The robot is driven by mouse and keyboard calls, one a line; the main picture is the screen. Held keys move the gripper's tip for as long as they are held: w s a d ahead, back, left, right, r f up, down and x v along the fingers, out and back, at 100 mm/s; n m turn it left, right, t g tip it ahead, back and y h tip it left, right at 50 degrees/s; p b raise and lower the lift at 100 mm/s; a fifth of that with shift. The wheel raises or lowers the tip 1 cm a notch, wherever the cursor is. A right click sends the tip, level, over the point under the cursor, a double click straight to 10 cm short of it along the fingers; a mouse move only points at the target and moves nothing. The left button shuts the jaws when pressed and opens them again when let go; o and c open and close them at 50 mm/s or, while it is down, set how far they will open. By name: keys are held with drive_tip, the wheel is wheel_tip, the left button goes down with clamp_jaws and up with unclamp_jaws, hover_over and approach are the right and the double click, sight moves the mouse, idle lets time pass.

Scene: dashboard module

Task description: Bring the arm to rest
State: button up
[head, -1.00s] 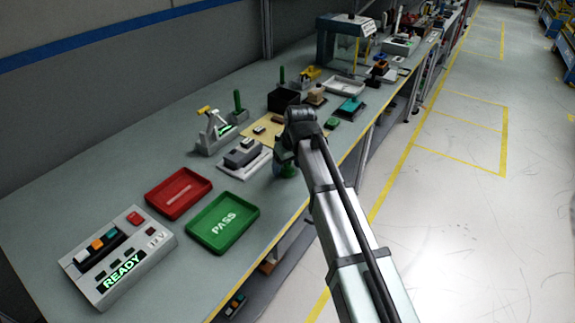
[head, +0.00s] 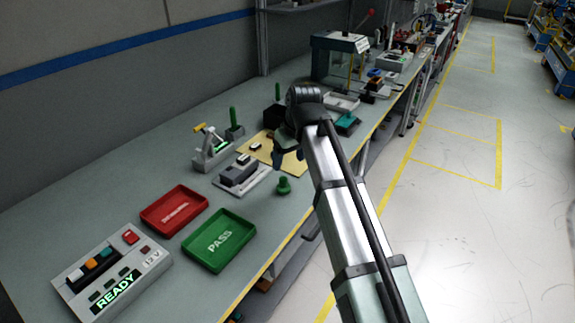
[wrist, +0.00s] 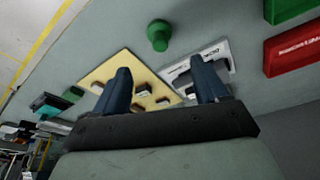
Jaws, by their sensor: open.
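My gripper (wrist: 163,82) is open, with two dark blue fingers apart and nothing between them. In the head view my gripper (head: 289,158) hangs above the bench, beside the yellow mat, partly hidden by my own wrist. A green knob-like piece (head: 284,186) stands on the bench below and in front of it, apart from the fingers. The wrist view also shows this green piece (wrist: 159,35) beyond the fingertips. A grey module on a white plate (head: 240,177) lies to the left of the gripper.
A yellow mat (head: 262,150) with small parts lies behind. A green PASS tray (head: 219,241), a red tray (head: 174,210) and a READY button box (head: 112,275) stand front left. A toggle clamp fixture (head: 212,152) stands behind the module. Bare bench surrounds the green piece.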

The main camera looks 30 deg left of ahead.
drive_tip(key=shift+d+r, duration=0.1)
drive_tip(key=shift+r, duration=0.25)
idle(0.3)
drive_tip(key=w+d+f+m+h, duration=0.1)
drive_tip(key=w+d+f+m, duration=0.25)
drive_tip(key=d+f, duration=0.75)
drive_tip(key=w+d+f+m+h, duration=0.15)
drive_tip(key=w+d+f, duration=0.35)
drive_tip(key=d+f, duration=0.7)
drive_tip(key=s+d+f+m, duration=0.2)
drive_tip(key=d+f, duration=0.3)
drive_tip(key=d, duration=0.4)
drive_tip(key=s+d+f+m, duration=0.2)
drive_tip(key=d+f+m, duration=0.15)
drive_tip(key=d, duration=0.55)
drive_tip(key=s+d+f+m, duration=0.1)
drive_tip(key=s+d+f, duration=0.1)
drive_tip(key=d+f, duration=0.6)
drive_tip(key=s+d+f+m+g, duration=0.1)
drive_tip(key=s+d+f+m, duration=0.1)
drive_tip(key=s+d, duration=0.35)
drive_tip(key=s+f+g, duration=0.3)
drive_tip(key=s+f, duration=0.6)
drive_tip(key=s, duration=0.4)
drive_tip(key=s+f+g, duration=0.3)
drive_tip(key=s+f, duration=0.6)
drive_tip(key=s, duration=0.5)
drive_tip(key=shift+d+f+g, duration=0.4)
drive_tip(key=shift+d, duration=0.05)
